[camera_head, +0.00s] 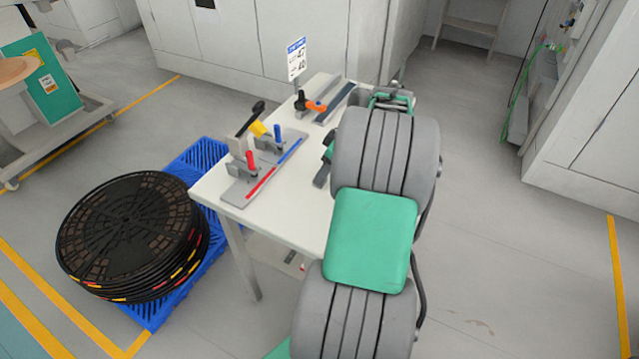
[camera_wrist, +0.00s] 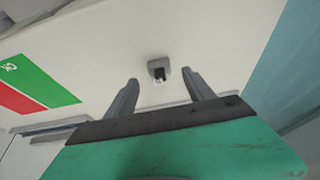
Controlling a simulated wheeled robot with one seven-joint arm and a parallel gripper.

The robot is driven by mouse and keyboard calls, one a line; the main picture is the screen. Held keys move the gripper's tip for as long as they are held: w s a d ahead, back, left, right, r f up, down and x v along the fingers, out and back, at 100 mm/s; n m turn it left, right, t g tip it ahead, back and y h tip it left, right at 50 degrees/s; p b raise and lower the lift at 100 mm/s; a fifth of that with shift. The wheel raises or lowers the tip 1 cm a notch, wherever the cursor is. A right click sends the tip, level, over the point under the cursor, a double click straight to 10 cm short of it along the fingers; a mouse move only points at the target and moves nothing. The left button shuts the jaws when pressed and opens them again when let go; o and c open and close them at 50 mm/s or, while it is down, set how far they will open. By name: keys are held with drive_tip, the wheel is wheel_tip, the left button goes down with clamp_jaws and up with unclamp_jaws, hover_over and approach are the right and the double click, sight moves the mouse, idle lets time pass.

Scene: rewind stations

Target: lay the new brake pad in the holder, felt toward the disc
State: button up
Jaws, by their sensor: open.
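My gripper (camera_wrist: 160,76) is open in the wrist view, its two grey fingers apart with nothing clasped between them. A small grey rounded piece (camera_wrist: 158,66) with a dark and pale middle lies on the pale surface (camera_wrist: 95,55), just beyond and between the fingertips. I cannot tell whether it is the brake pad or another part. No felt face, disc or pad holder can be made out for certain in either view.
A fixture plate (camera_head: 238,190) with red, yellow and blue levers stands on the table's left. An orange-handled tool (camera_head: 316,106) and a sign (camera_head: 297,58) are behind. Black reels (camera_head: 130,230) stack on a blue pallet (camera_head: 200,155). A red and green label (camera_wrist: 45,82) shows in the wrist view.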

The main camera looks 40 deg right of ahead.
drive_tip(key=x, duration=0.3)
drive_tip(key=shift+w+a+f, duration=0.1)
drive_tip(key=shift+w+f, duration=0.15)
drive_tip(key=shift+f, duration=0.05)
drive_tip(key=shift+c, duration=0.5)
clamp_jaws()
